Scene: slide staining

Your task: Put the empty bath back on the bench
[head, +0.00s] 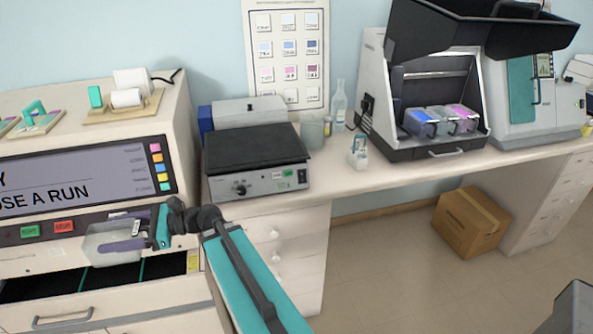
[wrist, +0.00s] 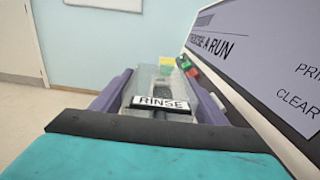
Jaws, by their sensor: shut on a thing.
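A clear, see-through bath (head: 108,243) is held in front of the stainer at the left of the head view, above an open drawer. In the wrist view the bath (wrist: 145,80) has a label reading RINSE on its near side. My gripper (head: 114,231) is shut on it, with purple fingers along its two sides. I see no liquid in the bath, but its inside is not clear in either view. The white bench (head: 360,178) runs from the middle to the right of the head view, to the right of my gripper.
A hotplate (head: 255,160) stands at the bench's left end. The front bench strip looks clear. A cardboard box (head: 470,222) is on the floor.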

